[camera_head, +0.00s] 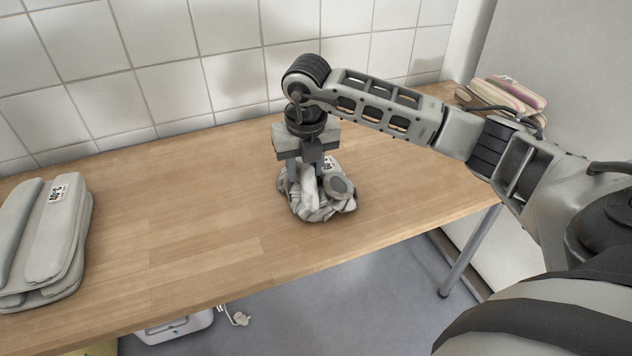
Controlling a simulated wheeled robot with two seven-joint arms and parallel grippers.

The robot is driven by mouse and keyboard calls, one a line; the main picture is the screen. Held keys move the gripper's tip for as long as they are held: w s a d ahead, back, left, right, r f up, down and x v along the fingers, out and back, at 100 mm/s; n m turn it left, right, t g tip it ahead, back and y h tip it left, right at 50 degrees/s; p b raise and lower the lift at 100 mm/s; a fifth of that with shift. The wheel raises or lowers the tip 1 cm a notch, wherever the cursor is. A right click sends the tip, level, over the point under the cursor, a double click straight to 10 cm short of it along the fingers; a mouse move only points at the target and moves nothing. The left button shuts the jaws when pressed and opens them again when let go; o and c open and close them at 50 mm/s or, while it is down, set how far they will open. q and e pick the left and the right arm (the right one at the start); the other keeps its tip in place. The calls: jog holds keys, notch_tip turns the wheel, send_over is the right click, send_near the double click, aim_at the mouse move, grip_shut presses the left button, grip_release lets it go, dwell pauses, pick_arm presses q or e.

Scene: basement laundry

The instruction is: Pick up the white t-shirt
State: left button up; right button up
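A crumpled off-white cloth (325,207), which looks like the white t-shirt, lies in a small heap on the wooden table. A small printed label shows on its upper right side. My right gripper (303,182) points down at the heap, with its fingers at the heap's upper left part. The fingers look apart, but the cloth hides their tips, so I cannot tell whether they grip it. My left gripper is not in view.
Folded striped cloths (508,93) lie at the far right end, behind my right arm. A tiled wall (160,70) runs behind. The table between is clear.

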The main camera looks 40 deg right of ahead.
jog(key=shift+f, duration=0.1)
grip_shut()
